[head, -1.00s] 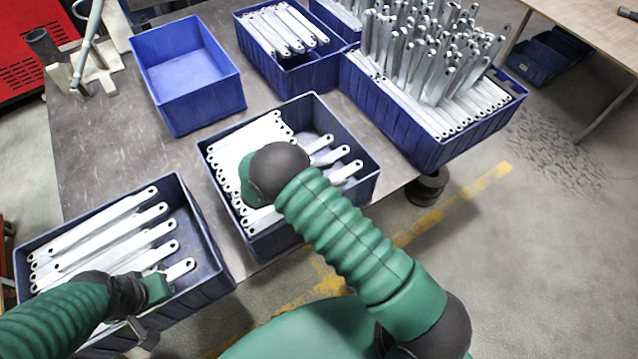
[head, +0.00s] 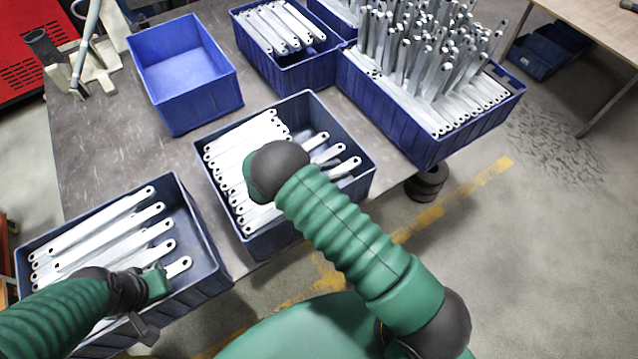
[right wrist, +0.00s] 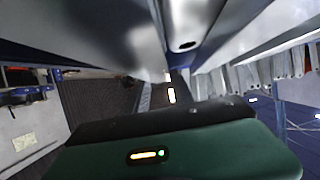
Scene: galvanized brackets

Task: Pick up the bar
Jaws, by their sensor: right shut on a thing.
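My right gripper (head: 252,182) is over the middle blue bin (head: 362,172); its wrist hides most of it in the head view. The right wrist view shows a pale metal bar (right wrist: 185,44) with a hole in its end close in front of the gripper, and the gripper is shut on it. Whether the bar is clear of the others cannot be told. Several white-grey bars (head: 242,140) lie side by side in the middle bin. My left gripper (head: 146,300) is low over the near left bin (head: 205,240), beside its bars (head: 100,222); its jaw opening is unclear.
An empty blue bin (head: 222,98) stands behind on the grey table (head: 110,140). Another bin (head: 300,70) holds several bars. A large bin (head: 425,150) at the right holds flat and upright bars. Dark round weights (head: 427,182) sit by the table's right edge.

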